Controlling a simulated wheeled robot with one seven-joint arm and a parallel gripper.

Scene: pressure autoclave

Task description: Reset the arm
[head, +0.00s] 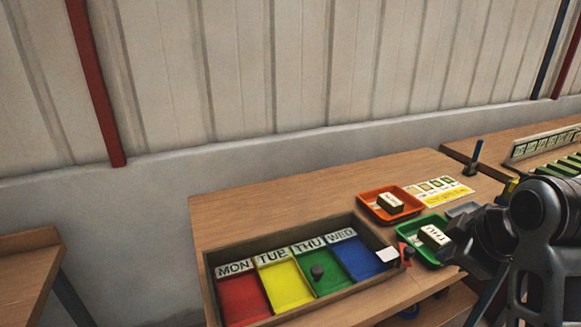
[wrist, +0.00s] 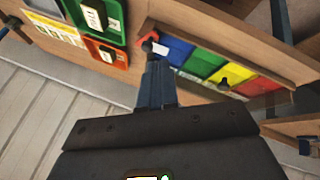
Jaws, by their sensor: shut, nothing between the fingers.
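My gripper shows in the wrist view (wrist: 157,72) with its dark fingers together and nothing between them. In the head view my dark arm comes in from the right, over the right end of the wooden table (head: 290,185). The arm is bent there and hides part of the table's right side. In the wrist view the fingertips point toward the end of the day-sorting box (wrist: 215,62), near a small red part with a dark knob (wrist: 149,40). I cannot tell how far above it they are.
The day box (head: 213,290) has red, yellow, green and blue compartments; a dark knob (head: 317,272) stands in the green one. An orange tray (head: 366,206) and a green tray (head: 413,255) each hold a labelled block. A second table (head: 490,150) stands at right.

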